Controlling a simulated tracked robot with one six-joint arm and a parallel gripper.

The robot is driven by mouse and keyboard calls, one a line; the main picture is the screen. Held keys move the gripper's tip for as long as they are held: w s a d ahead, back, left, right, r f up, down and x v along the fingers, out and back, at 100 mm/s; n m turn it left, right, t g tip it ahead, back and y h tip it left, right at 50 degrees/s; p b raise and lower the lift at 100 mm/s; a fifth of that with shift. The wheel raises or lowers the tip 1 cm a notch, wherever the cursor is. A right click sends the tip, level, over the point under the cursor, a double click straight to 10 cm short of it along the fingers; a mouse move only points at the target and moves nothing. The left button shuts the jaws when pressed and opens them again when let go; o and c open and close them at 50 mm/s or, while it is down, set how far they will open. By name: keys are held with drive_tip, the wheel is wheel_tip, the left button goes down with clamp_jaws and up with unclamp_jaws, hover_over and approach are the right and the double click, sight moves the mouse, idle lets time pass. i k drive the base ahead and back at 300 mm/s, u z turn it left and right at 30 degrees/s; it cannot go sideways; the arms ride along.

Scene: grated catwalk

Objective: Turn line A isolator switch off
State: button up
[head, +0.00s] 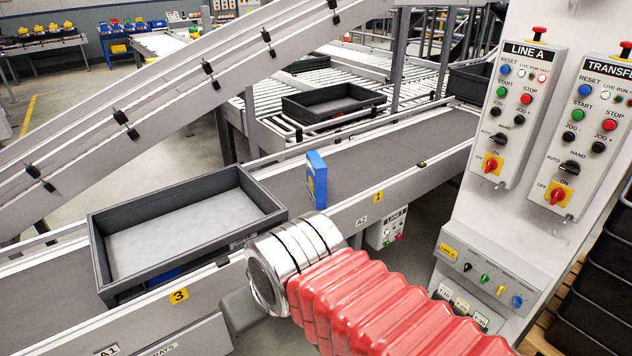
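The LINE A panel (519,112) is a grey box on the white column at the right. Its isolator switch (491,164) is a red rotary handle on a yellow plate at the panel's bottom, with ON marked above and OFF to the left. The handle looks roughly upright, towards ON, but it is small here. My arm, a red bellows sleeve with a chrome end (290,260), reaches in from the bottom, left of and below the panel, well apart from the switch. My gripper's fingers do not show.
A similar TRANSFER panel (592,135) with its own red isolator stands close to the right. A lower LINE A box (485,280) has several small coloured knobs. A black tray (185,220) and a blue box (317,180) are on the conveyor. Black crates (605,260) are stacked at right.

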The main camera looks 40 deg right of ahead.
sight(491, 163)
drive_tip(key=z, duration=2.3)
